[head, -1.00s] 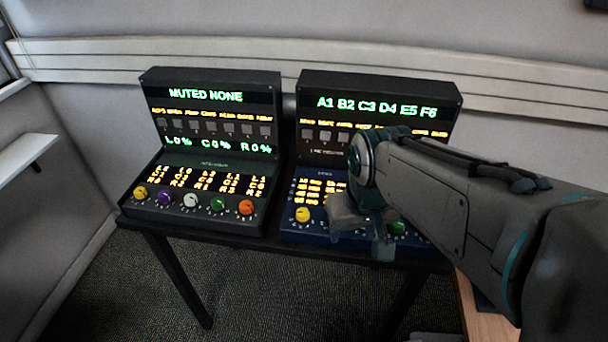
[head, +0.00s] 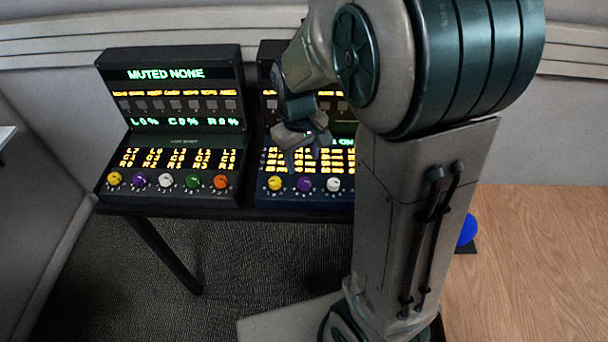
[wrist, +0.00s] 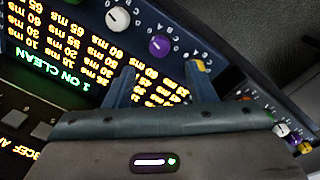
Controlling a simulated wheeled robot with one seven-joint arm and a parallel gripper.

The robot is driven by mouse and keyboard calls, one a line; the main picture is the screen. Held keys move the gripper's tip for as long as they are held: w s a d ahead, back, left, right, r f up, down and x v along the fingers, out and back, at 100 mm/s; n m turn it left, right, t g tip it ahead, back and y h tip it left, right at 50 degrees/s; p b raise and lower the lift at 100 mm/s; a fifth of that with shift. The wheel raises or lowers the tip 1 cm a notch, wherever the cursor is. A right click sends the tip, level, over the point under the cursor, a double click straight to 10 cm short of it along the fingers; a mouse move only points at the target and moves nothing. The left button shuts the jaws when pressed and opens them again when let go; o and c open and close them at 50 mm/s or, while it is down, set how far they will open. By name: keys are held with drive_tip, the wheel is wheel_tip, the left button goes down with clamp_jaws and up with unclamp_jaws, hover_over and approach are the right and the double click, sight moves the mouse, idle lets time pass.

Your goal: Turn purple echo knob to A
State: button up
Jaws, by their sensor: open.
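The purple knob (head: 304,184) is on the front row of the blue right-hand console (head: 283,207), between a yellow knob (head: 274,183) and a white knob (head: 333,184). In the wrist view the purple knob (wrist: 159,44) stands beyond my fingertips, with small letters printed around it. Its exact pointer setting is too small to read. My gripper (wrist: 161,80) is open and empty, its two fingers apart over the lit number rows. In the head view my gripper (head: 308,140) hangs above the console's sloped panel, behind the purple knob and not touching it.
The left-hand console (head: 169,144) stands beside it, with several coloured knobs and a screen reading "MUTED NONE". Both stand on a dark table (head: 150,217). My arm hides the right part of the blue console. A blue ball (head: 467,228) shows at right.

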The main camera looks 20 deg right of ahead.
sight(304, 181)
drive_tip(key=f, duration=0.8)
drive_tip(key=shift+w+d, duration=0.1)
drive_tip(key=shift+d, duration=0.1)
drive_tip(key=c, duration=1)
